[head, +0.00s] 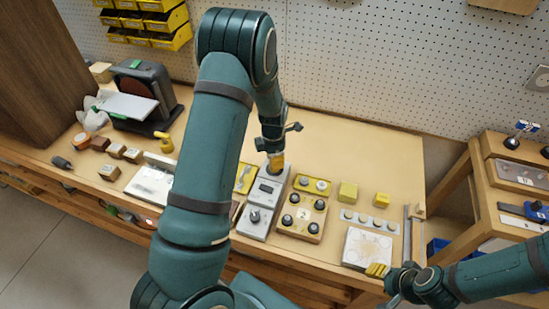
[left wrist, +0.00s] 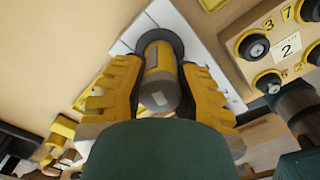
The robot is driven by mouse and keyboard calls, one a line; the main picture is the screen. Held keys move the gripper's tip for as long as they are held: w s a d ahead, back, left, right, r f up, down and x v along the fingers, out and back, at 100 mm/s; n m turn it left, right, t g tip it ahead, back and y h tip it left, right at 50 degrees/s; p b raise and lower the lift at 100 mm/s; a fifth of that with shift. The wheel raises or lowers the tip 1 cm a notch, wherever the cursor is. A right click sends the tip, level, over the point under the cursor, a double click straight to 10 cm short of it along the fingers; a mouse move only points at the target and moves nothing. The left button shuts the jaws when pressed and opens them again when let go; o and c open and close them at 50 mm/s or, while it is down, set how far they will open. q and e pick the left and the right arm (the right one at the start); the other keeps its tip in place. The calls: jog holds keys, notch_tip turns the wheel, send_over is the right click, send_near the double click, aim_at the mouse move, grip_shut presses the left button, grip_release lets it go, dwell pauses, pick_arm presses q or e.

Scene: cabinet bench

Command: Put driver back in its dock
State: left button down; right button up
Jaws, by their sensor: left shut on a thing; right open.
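My left gripper (head: 276,158) is at the far end of a grey dock (head: 265,190) with a small dark screen and a knob. In the left wrist view its yellow fingers (left wrist: 160,95) are shut on the driver (left wrist: 159,78), a grey and yellow cylinder. The driver stands over a dark round ring (left wrist: 147,42) on the pale dock top. I cannot tell how deep the driver sits in that ring. In the head view the fingers mostly hide the driver. My right gripper (head: 378,270) is open and empty, low at the bench's front right edge.
A wooden block with black knobs (head: 302,216) stands just right of the dock. A white-topped board (head: 366,248) lies near my right gripper. Yellow cubes (head: 348,192) stand behind. A sander (head: 143,95) is at the back left. The bench behind the dock is clear.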

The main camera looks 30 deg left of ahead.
pick_arm(q)
jog(key=shift+f, duration=0.1)
dwell(0.6)
jog(key=shift+c, duration=2)
grip_release()
jog(key=shift+r+p, duration=3)
jog(key=shift+r, duration=0.55)
jog(key=shift+f, duration=0.1)
